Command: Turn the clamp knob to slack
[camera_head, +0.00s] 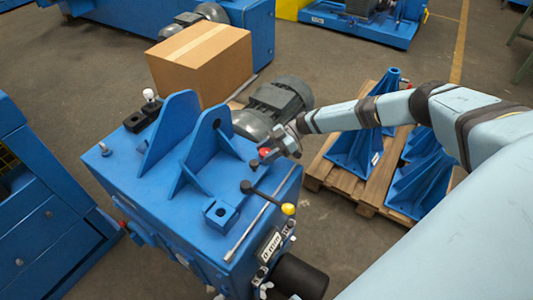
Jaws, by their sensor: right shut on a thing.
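The clamp knob (265,152) shows as a small red part at the far right edge of the blue machine's top. My right gripper (264,157) reaches in from the right and is shut on it. The fingers cover most of the knob, so its pointer or marking cannot be read. My left gripper is not in view.
A black lever with a yellow ball (288,208) stands nearer on the blue machine (130,175). Two blue upright plates (205,140) rise left of my gripper. A grey motor (272,108) and a cardboard box (200,65) lie behind. Blue stands occupy a pallet (367,198) at right.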

